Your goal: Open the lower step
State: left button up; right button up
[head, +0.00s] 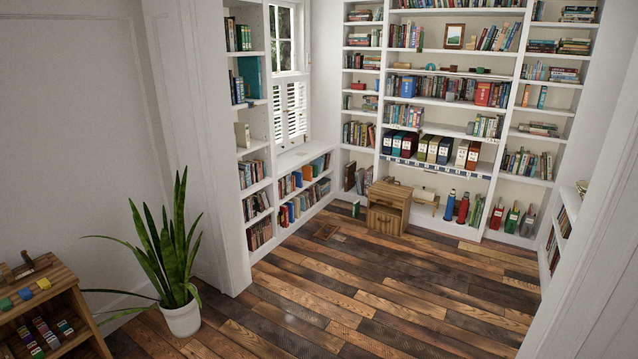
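A small wooden step unit (388,208) stands on the plank floor at the back of the alcove, in front of the bookshelves. Its lower step (384,220) shows as a wooden front panel facing me, below a wooden upper part. The panel looks flush with the unit, but at this distance I cannot tell for certain if it is fully shut. A small dark mark shows on the front; I cannot tell if it is a handle. Neither of my grippers is in view.
The plank floor (340,285) between me and the step unit is mostly clear. A potted plant (182,318) and a low wooden shelf (85,310) stand at the left. White wall edges frame the alcove on both sides.

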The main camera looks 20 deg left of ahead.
aim_at(381, 218)
jog(key=i+u, duration=0.2)
jog(key=i, duration=5.55)
jog(key=i+j+z, duration=0.1)
jog(key=i, duration=0.4)
jog(key=i+j, duration=0.1)
jog(key=i, duration=0.45)
jog(key=i+j+z, duration=0.1)
jog(key=i, duration=0.45)
jog(key=i+j+z, duration=0.1)
jog(key=i+z, duration=0.2)
jog(key=k, duration=0.05)
